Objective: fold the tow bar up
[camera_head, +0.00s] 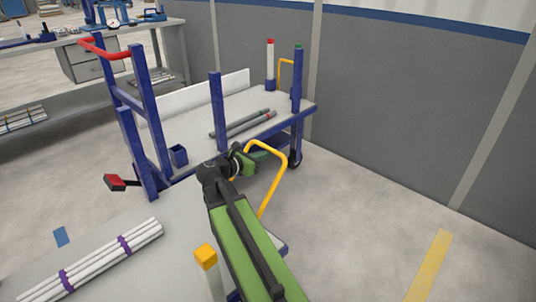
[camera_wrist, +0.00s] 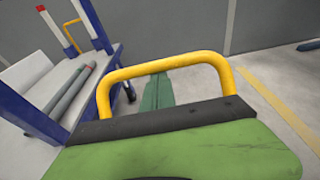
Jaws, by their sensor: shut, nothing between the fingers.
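A blue-framed cart (camera_head: 218,112) with a grey deck stands beyond my arm. A dark green strip (camera_wrist: 158,92) also shows low in the wrist view, behind a yellow loop (camera_wrist: 165,60). The yellow loop (camera_head: 283,158) rises right beside my gripper (camera_head: 244,162); what it is fixed to is hidden. My gripper is shut and empty. Contact with the green part or loop cannot be told.
Grey pipes (camera_head: 243,124) lie on the cart deck. White pipes with purple bands (camera_head: 95,262) lie on a near grey surface, by a yellow-capped post (camera_head: 206,257). A workbench (camera_head: 85,60) stands back left. Floor on the right is clear, with a yellow stripe (camera_head: 430,262).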

